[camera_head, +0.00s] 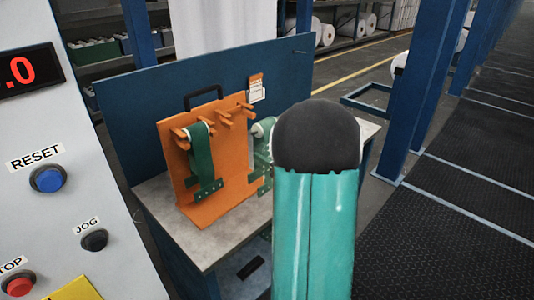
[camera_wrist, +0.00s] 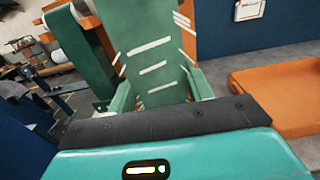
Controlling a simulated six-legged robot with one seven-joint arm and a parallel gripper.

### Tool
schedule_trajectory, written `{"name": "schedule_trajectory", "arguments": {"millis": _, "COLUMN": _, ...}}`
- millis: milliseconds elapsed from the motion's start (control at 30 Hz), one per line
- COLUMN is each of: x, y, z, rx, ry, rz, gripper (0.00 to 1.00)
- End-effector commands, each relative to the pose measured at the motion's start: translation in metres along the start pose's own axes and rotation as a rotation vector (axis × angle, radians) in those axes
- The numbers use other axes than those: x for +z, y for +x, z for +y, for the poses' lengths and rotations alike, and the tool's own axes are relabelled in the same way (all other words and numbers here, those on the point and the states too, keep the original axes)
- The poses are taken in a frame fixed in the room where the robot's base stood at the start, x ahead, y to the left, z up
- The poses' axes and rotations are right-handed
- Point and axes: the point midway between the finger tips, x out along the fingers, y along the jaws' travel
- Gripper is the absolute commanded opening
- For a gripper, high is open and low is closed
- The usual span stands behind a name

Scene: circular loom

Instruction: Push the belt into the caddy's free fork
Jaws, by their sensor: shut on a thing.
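The orange caddy (camera_head: 232,160) stands upright on a grey-topped bench. A green belt (camera_head: 201,155) hangs from its left fork (camera_head: 180,134). The free fork (camera_head: 224,117) on its upper right is bare. In the wrist view, my gripper (camera_wrist: 160,92) is shut on a green belt (camera_wrist: 155,50) with white cross stripes, which rises from between the jaws. Whether the held belt touches the caddy cannot be told.
A blue panel (camera_head: 125,125) stands behind the caddy on the bench (camera_head: 165,205). A white control cabinet (camera_head: 100,190) stands close at the left. Blue posts (camera_head: 412,90) rise at the right. A second green strip (camera_wrist: 75,50) shows at the wrist view's left.

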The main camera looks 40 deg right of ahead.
Motion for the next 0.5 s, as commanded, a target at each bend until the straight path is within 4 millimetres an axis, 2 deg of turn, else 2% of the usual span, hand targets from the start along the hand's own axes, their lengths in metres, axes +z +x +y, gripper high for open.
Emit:
{"name": "schedule_trajectory", "arguments": {"millis": 167, "x": 0.001, "y": 0.008, "z": -0.001, "rx": 0.0, "ry": -0.001, "rz": -0.002, "gripper": 0.0}}
{"name": "schedule_trajectory", "arguments": {"millis": 500, "x": 0.001, "y": 0.036, "z": 0.0, "rx": 0.001, "ry": 0.0, "rz": -0.002, "gripper": 0.0}}
